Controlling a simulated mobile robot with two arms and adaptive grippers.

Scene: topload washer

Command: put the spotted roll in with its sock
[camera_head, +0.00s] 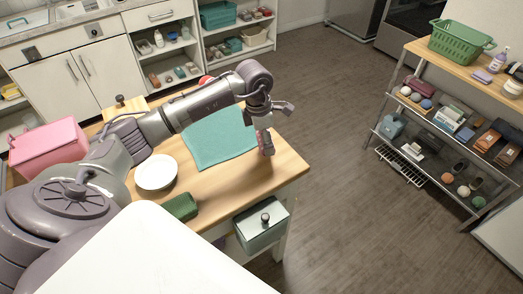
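My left gripper (265,143) points down over the right end of the wooden table (283,166). A small pinkish thing (267,143) shows at its fingertips. It is too small and too covered by the fingers to tell whether it is held, or whether it has spots. No sock can be made out clearly. Several small round things, in white, reddish and blue (426,104), sit on the upper rack shelf. More round ones, orange (447,178) among them, sit on the bottom shelf; I cannot tell if any is a roll. My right gripper is not in view.
The table holds a teal cloth (215,143), a white plate (156,172), a green block-like thing (181,207) and a pink box (48,147). A grey-green box with a knob (262,226) is at its front right. A green basket (459,42) tops the rack. The floor between is clear.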

